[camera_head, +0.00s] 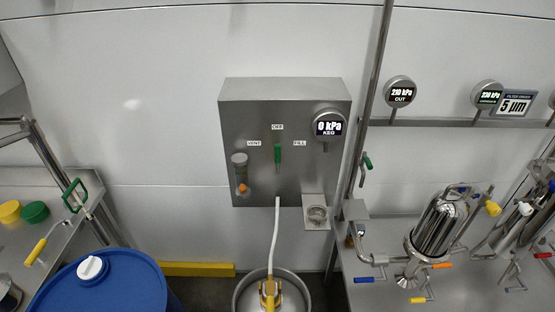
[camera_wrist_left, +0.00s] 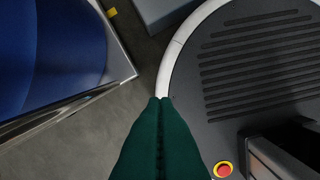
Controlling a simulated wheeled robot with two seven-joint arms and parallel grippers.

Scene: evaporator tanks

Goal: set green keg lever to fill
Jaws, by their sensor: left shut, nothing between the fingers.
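The green keg lever (camera_head: 278,154) is on the front of a grey steel control box (camera_head: 235,115) on the wall. It stands upright, under the OFF label (camera_head: 277,127), between VENT (camera_head: 254,143) on the left and FILL (camera_head: 300,143) on the right. The round keg gauge (camera_head: 329,126) reads 0 kPa. A white hose (camera_head: 275,235) runs from the box down to a yellow coupler (camera_head: 270,292) on a steel keg (camera_head: 240,296). My left gripper (camera_wrist_left: 161,99) shows only in the left wrist view, its green fingers shut and empty above the floor. My right gripper is in neither view.
A blue drum (camera_head: 130,285) with a white cap stands at the lower left, beside a steel table with a green-handled part (camera_head: 75,195). A vertical pipe (camera_head: 372,100) and steel filter equipment (camera_head: 440,225) are on the right. The space before the lever is clear.

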